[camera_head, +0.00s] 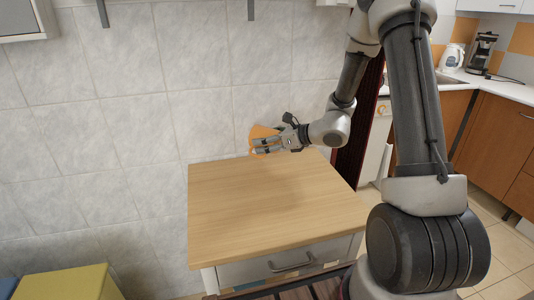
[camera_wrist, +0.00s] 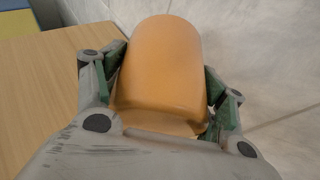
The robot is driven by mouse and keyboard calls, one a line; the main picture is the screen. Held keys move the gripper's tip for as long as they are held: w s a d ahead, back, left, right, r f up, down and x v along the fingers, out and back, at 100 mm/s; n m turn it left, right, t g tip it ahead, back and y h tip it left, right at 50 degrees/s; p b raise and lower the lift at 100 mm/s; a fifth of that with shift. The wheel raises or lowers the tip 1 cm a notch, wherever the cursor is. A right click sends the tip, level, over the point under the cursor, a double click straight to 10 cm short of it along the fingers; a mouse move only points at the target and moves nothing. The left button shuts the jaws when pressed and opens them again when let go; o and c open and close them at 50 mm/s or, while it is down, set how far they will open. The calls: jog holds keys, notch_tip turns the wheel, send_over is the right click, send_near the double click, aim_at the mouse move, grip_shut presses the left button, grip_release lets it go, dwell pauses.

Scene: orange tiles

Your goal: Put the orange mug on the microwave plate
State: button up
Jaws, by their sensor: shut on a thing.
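The orange mug (camera_wrist: 162,70) is held between the two fingers of my gripper (camera_wrist: 170,88) in the wrist view. The fingers press on its left and right sides. In the head view the mug (camera_head: 262,132) shows partly behind my gripper (camera_head: 266,146), above the back edge of the wooden cabinet top, close to the tiled wall. Whether it touches the wooden top cannot be told.
The wooden cabinet top (camera_head: 265,205) is bare. A yellow box-like piece (camera_head: 70,284) stands at the lower left. At the right, a counter (camera_head: 490,84) holds a white kettle (camera_head: 452,57) and a coffee maker (camera_head: 481,52). The tiled wall (camera_head: 140,120) closes off the back.

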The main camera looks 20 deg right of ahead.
aim_at(268, 131)
notch_tip(268, 131, up, 3)
jog(key=shift+w+f, duration=0.1)
jog(key=shift+w+d+r+h, duration=0.2)
jog(key=shift+w+d+h, duration=0.05)
jog(key=shift+h, duration=0.15)
jog(key=d+r+m+t+h, duration=0.1)
jog(key=d+m+t+h, duration=0.2)
jog(key=d, duration=0.4)
jog(key=shift+d+r+m+h, duration=0.4)
jog(key=shift+m+h, duration=0.4)
jog(key=shift+m, duration=0.4)
jog(key=shift+d, duration=0.1)
